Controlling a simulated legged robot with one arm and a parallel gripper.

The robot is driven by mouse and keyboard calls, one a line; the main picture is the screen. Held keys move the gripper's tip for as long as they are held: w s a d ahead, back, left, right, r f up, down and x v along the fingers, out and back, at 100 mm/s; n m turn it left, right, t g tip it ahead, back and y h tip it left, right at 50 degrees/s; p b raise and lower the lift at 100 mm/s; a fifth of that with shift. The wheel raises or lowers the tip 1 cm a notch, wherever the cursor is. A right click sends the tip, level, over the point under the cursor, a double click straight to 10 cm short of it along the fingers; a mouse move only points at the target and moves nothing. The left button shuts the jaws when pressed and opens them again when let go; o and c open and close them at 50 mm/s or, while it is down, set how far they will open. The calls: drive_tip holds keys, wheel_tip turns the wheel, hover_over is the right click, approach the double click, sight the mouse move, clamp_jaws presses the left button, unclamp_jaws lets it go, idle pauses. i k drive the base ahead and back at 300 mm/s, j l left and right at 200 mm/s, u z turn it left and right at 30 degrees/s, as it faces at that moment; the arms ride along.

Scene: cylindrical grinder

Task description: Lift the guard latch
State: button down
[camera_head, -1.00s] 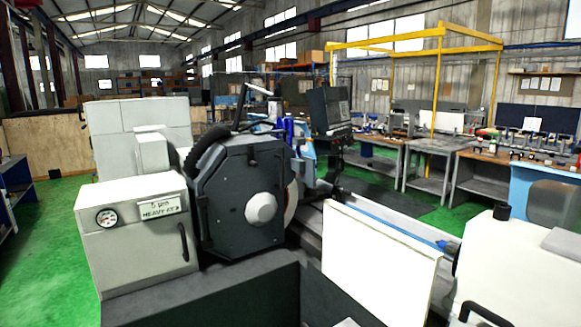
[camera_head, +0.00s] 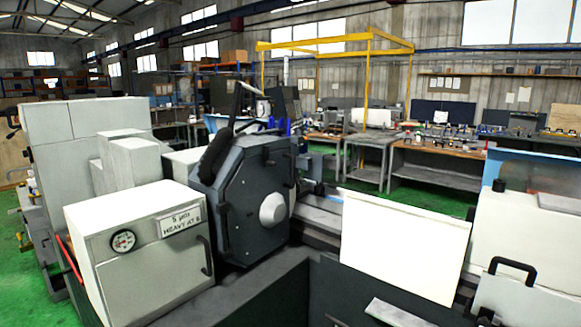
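The dark grey wheel guard (camera_head: 245,190) of the grinder stands left of centre, with a pale round hub (camera_head: 272,209) on its face. A dark bar handle (camera_head: 224,222) runs along the left edge of the guard. A small dark fitting (camera_head: 271,163) sits near its top. I cannot tell which of these is the guard latch. The guard looks closed. My gripper is not in view.
A white cabinet (camera_head: 150,275) with a gauge and black handle stands left of the guard. A white panel (camera_head: 403,240) and a white housing (camera_head: 530,240) with a black handle are at right. Workbenches (camera_head: 430,160) line the back. Green floor shows beyond the machine.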

sight(267, 162)
drive_tip(key=k+j, duration=0.1)
drive_tip(key=j, duration=0.55)
drive_tip(key=i+l, duration=0.15)
drive_tip(key=i, duration=0.35)
drive_tip(key=i+l+u, duration=0.1)
drive_tip(key=i, duration=0.4)
drive_tip(key=i+l+u, duration=0.1)
drive_tip(key=i+l, duration=0.15)
drive_tip(key=i, duration=0.2)
drive_tip(key=i+l, duration=0.25)
drive_tip(key=i, duration=0.25)
drive_tip(key=i+l+u, duration=0.1)
drive_tip(key=i+l, duration=0.15)
drive_tip(key=i, duration=0.2)
